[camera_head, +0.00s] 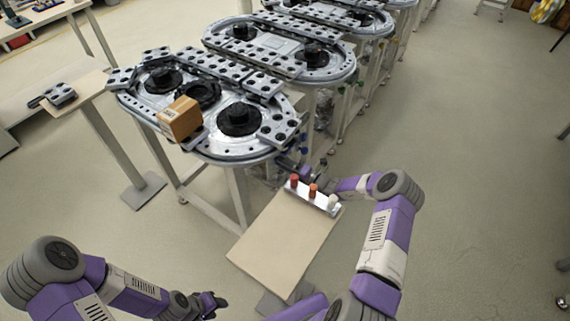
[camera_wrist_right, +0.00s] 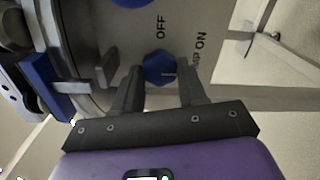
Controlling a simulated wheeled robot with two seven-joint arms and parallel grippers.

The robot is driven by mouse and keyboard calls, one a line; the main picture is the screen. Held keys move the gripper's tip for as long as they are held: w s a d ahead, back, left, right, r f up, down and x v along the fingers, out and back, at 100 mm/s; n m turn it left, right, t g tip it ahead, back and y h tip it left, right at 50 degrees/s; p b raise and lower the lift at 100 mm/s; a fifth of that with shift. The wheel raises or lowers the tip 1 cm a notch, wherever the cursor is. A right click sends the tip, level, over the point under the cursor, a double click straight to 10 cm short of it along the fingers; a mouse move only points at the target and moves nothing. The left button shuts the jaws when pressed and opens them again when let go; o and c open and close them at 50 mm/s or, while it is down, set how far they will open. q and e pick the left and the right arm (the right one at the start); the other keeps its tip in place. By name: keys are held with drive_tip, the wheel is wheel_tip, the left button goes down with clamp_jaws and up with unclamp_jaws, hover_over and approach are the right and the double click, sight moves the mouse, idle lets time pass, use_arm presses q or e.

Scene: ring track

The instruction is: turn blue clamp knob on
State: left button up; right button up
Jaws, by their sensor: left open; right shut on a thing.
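The blue clamp knob (camera_wrist_right: 159,69) is a small blue faceted knob on a grey panel in the right wrist view. The word "OFF" is printed beside it, and a partly hidden label ending in "P ON" is to its right. My right gripper (camera_wrist_right: 161,78) has a finger on either side of the knob and is shut on it. In the head view the right gripper (camera_head: 284,165) is at the near edge of the ring track (camera_head: 205,142), and the knob cannot be made out there. My left gripper (camera_head: 212,303) is open and empty, low over the floor.
A small table (camera_head: 285,245) stands in front of the track, with a tray (camera_head: 318,201) of red and white pieces. A cardboard box (camera_head: 180,119) rests on the track. A side stand (camera_head: 70,100) is at the left. Another blue round part (camera_wrist_right: 128,2) shows above the knob. Open floor lies at right.

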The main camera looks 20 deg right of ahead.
drive_tip(key=shift+f, duration=0.1)
idle(0.3)
drive_tip(key=o, duration=1.1)
drive_tip(key=shift+c, duration=0.2)
drive_tip(key=p+v, duration=0.1)
drive_tip(key=v, duration=0.6)
drive_tip(key=shift+s+d, duration=0.2)
drive_tip(key=shift+s, duration=0.05)
